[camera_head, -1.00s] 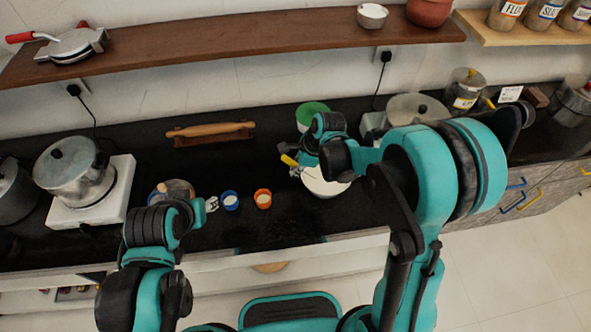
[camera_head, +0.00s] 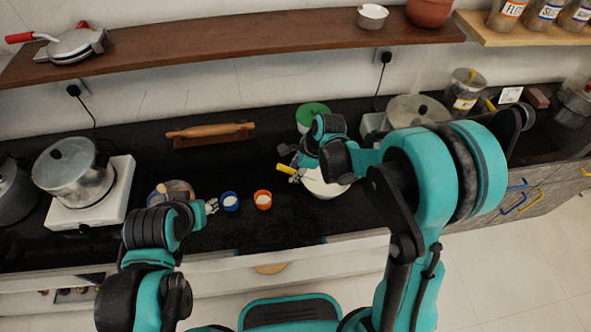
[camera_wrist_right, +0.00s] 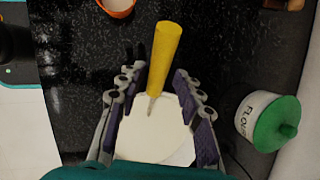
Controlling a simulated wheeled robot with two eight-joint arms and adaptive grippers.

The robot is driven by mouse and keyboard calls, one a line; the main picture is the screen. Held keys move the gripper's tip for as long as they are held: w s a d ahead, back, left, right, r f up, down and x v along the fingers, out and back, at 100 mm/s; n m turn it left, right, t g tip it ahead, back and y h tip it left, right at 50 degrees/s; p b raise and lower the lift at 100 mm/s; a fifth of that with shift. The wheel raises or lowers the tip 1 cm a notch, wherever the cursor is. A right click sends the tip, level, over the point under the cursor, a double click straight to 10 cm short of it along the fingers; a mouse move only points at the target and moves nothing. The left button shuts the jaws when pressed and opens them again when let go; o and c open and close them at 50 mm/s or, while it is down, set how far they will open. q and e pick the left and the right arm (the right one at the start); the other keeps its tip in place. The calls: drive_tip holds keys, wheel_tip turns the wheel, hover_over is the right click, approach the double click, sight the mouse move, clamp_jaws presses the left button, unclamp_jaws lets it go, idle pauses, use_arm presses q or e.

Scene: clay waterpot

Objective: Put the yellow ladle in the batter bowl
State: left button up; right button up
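The yellow ladle (camera_head: 286,169) leans at the left side of the white batter bowl (camera_head: 322,186). In the right wrist view the ladle's handle (camera_wrist_right: 166,45) points away from the bowl (camera_wrist_right: 150,140), and its metal stem runs down to the bowl; the ladle's head is not visible. My right gripper (camera_head: 287,154) is above the bowl's left side. In the right wrist view its fingers (camera_wrist_right: 159,78) are spread apart on both sides of the ladle, with gaps. My left gripper (camera_head: 211,206) is low over the counter near the blue cup, its fingers too small to judge.
A blue cup (camera_head: 230,201) and an orange cup (camera_head: 263,199) stand left of the bowl. A flour jar with a green lid (camera_wrist_right: 275,125) is close to my right gripper. A rolling pin (camera_head: 210,130) lies on its stand. A pot (camera_head: 72,166) sits on a white stove.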

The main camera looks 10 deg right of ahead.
drive_tip(key=p+v, duration=0.4)
drive_tip(key=v, duration=0.8)
drive_tip(key=s+d+r+n+t+h, duration=0.1)
drive_tip(key=s+d+r+n+t, duration=0.1)
drive_tip(key=s+n, duration=0.5)
drive_tip(key=s+d+r+n+t+h, duration=0.2)
drive_tip(key=s+d+r+n, duration=0.3)
drive_tip(key=n, duration=0.7)
drive_tip(key=shift+s+d+n+t, duration=0.3)
drive_tip(key=shift+s+d+t, duration=0.2)
drive_tip(key=shift+s, duration=0.7)
drive_tip(key=shift+f, duration=0.1)
wheel_tip(320, 180, down, 4)
drive_tip(key=b, duration=0.4)
drive_tip(key=shift+f+b, duration=0.15)
drive_tip(key=shift+b, duration=0.15)
